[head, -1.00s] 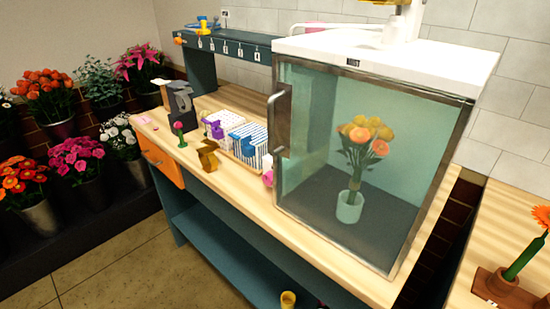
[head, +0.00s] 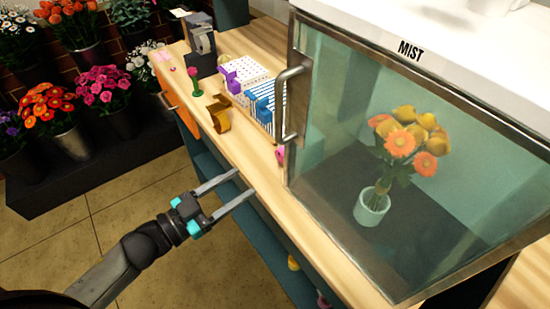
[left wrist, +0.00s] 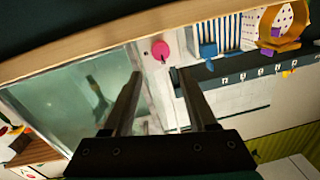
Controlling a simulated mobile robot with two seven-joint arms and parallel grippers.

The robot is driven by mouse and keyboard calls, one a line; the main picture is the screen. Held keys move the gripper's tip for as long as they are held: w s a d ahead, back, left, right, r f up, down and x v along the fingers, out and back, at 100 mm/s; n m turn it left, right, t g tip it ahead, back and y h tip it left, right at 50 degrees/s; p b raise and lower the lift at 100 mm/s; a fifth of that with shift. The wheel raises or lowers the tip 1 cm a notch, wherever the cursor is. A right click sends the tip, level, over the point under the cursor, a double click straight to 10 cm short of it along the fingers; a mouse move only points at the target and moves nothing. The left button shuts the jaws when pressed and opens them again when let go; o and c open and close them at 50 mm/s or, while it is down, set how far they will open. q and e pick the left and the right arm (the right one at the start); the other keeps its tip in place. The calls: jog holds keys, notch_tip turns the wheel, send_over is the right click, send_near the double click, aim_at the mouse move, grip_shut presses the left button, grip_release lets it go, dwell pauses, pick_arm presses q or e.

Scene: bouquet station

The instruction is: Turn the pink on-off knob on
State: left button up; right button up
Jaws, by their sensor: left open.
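In the left wrist view the pink knob (left wrist: 160,50) shows whole, just beyond and between the fingertips. My left gripper (head: 245,182) is open and empty at the bench's front edge, to the lower left of the knob and apart from it. Its two fingers also show in the left wrist view (left wrist: 156,72). My right gripper is not in view.
The cabinet's metal handle (head: 290,100) sticks out above the knob. A brown-gold tape holder (head: 219,113), a blue-striped rack (head: 262,105) and a green-stemmed pink item (head: 195,82) stand on the bench to the left. The floor before the bench is clear.

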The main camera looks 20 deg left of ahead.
aim_at(280, 158)
pick_arm(q)
jog(key=x, duration=1)
jog(key=shift+w+d, duration=0.15)
jog(key=shift+w, duration=0.15)
grip_shut()
